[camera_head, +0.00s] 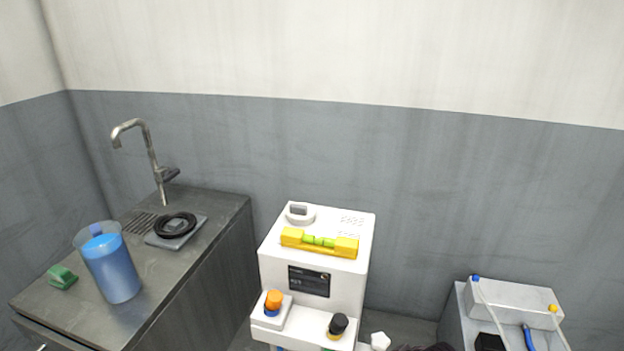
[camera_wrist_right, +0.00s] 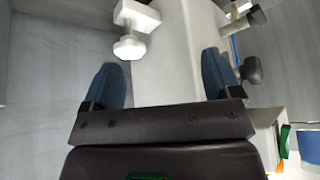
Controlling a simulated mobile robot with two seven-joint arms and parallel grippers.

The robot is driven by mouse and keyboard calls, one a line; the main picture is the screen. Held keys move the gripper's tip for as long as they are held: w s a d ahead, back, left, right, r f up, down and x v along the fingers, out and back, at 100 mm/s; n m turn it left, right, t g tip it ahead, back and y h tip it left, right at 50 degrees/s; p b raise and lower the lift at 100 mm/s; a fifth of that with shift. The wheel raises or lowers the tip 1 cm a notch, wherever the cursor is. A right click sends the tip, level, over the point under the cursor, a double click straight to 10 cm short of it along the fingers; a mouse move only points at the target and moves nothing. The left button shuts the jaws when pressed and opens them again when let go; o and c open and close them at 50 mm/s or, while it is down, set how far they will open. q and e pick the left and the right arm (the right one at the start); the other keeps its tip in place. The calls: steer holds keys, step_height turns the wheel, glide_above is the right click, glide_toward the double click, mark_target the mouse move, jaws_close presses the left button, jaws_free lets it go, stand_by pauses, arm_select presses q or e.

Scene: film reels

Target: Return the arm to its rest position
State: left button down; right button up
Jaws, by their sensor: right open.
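My right gripper (camera_wrist_right: 161,60) shows in the right wrist view with its two blue fingers wide apart and nothing between them. A white machine body lies beyond the fingers, with a white knob (camera_wrist_right: 130,46) near the left fingertip and a black knob (camera_wrist_right: 251,70) beside the right finger. I cannot tell whether the fingers touch the machine. In the head view, the white machine (camera_head: 315,240) stands against the wall with a yellow and green piece on top. No gripper is clearly seen there, and my left gripper is out of view.
A counter (camera_head: 185,290) at left holds a blue-filled pitcher (camera_head: 112,270), a green item (camera_head: 61,277), a black coil (camera_head: 175,226) on a grey plate and a tap (camera_head: 152,165). A grey unit (camera_head: 510,300) stands at right. A floor gap separates it from the machine.

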steer(key=s+d+r+m+t+h+p, duration=0.1)
steer(key=s+d+r+t, duration=0.1)
steer(key=s, duration=0.6)
steer(key=s+d+r+m+t+h, duration=0.1)
steer(key=s+r, duration=0.3)
steer(key=s, duration=0.5)
steer(key=s+d+r+m+t+h+p, duration=0.1)
steer(key=s+d+r+m+t, duration=0.2)
steer(key=s, duration=0.5)
steer(key=shift+s+d+r+h+p, duration=0.3)
steer(key=shift+s+d+p, duration=0.05)
steer(key=shift+d, duration=0.15)
